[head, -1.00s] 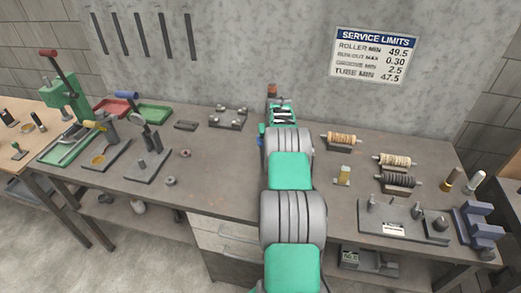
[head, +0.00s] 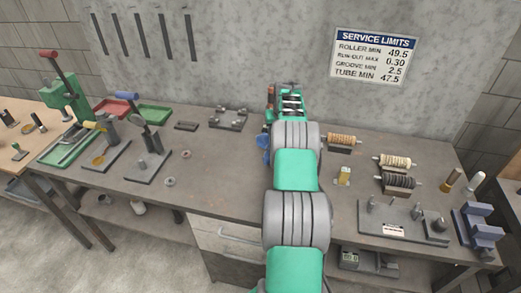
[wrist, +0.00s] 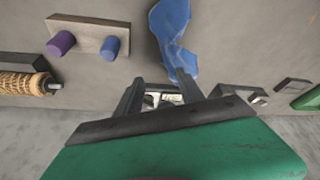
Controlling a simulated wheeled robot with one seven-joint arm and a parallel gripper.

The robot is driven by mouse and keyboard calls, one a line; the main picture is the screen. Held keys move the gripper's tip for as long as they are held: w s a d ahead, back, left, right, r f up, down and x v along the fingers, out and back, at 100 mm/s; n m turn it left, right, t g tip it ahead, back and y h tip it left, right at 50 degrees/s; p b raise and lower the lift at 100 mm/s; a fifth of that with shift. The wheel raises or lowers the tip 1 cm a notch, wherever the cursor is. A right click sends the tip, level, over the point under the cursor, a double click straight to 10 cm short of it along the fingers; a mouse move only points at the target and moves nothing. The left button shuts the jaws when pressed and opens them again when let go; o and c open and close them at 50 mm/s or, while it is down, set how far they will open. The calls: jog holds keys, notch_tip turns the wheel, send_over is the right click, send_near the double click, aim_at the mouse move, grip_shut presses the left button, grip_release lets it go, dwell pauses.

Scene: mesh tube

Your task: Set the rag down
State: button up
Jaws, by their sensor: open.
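The blue rag (wrist: 172,35) lies crumpled on the grey bench top (head: 225,180), at the top middle of the wrist view. In the head view only part of the rag (head: 262,141) shows, just left of my arm. My gripper (wrist: 159,76) is open, with its two dark fingers apart and nothing seen clamped between them. The rag's narrow lower end overlaps the right fingertip in the wrist view; I cannot tell whether they touch. My arm hides the fingers in the head view.
A block with purple and blue pegs (wrist: 90,35) stands near the gripper. A tan roller (head: 341,139) is right of my arm. A metal fixture (head: 229,119) stands to the left, near the wall. The bench's left-middle has free room.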

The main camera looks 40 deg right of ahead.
jog(key=r, duration=0.1)
jog(key=d+r, duration=0.1)
jog(key=s+r, duration=0.1)
jog(key=shift+d+r, duration=0.15)
jog(key=shift+r, duration=0.1)
jog(key=shift+w+a+f, duration=0.15)
jog(key=shift+a, duration=0.05)
jog(key=shift+c, duration=1)
jog(key=a, duration=0.1)
jog(key=a+f, duration=0.1)
jog(key=shift+w+a+f, duration=0.15)
jog(key=shift+w+a, duration=0.15)
jog(key=shift+w, duration=0.1)
jog(key=c, duration=0.3)
jog(key=shift+a+f, duration=0.25)
jog(key=shift+f, duration=0.95)
jog(key=c, duration=0.3)
jog(key=shift+d+f, duration=0.2)
jog(key=shift+f, duration=0.15)
grip_shut()
jog(key=shift+a, duration=0.1)
notch_tip(320, 180, down, 6)
jog(key=b, duration=0.5)
jog(key=shift+w+r, duration=0.1)
jog(key=shift+r, duration=0.1)
